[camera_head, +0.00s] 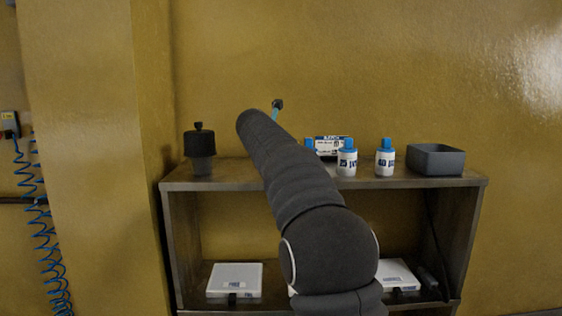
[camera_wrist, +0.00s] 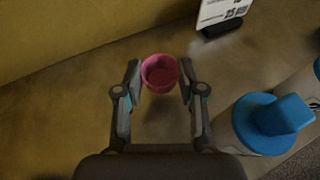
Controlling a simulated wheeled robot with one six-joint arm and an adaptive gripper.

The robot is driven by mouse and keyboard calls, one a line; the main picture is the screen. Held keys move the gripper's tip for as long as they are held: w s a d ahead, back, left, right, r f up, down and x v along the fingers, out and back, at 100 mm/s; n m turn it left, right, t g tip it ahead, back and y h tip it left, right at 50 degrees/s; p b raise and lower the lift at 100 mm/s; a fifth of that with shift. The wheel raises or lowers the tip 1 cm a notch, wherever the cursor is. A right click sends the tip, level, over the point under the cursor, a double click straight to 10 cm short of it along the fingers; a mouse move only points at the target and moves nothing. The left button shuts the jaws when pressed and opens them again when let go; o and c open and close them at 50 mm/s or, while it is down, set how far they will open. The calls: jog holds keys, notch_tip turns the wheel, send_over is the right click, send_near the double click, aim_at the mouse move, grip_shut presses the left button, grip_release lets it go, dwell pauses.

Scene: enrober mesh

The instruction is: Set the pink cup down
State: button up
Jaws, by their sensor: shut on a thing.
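The pink cup (camera_wrist: 160,76) shows in the wrist view, upright between the two fingers of my gripper (camera_wrist: 160,70). The fingers are shut on its sides, and I look down into its open top. It is over the brown shelf top (camera_wrist: 75,95); I cannot tell whether its base touches the surface. In the head view my arm hides the cup and most of the gripper.
On the shelf unit's top (camera_head: 230,179) stand blue-capped white bottles (camera_head: 385,160), a label card (camera_head: 328,139), a grey bin (camera_head: 436,160) and a black-capped container (camera_head: 201,150). In the wrist view, a blue bottle cap (camera_wrist: 262,125) is right of my gripper, with clear surface to the left.

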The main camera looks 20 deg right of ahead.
jog(key=shift+a+f+b, duration=0.1)
jog(key=shift+f+b, duration=1.55)
jog(key=shift+f, duration=0.5)
jog(key=shift+r, duration=0.1)
jog(key=o, duration=0.7)
jog(key=shift+c, duration=0.2)
jog(key=shift+s+a+r, duration=0.1)
jog(key=shift+a, duration=0.05)
jog(key=v, duration=1.1)
jog(key=shift+s+a+r, duration=0.1)
jog(key=shift+s+r, duration=0.05)
jog(key=shift+s, duration=0.15)
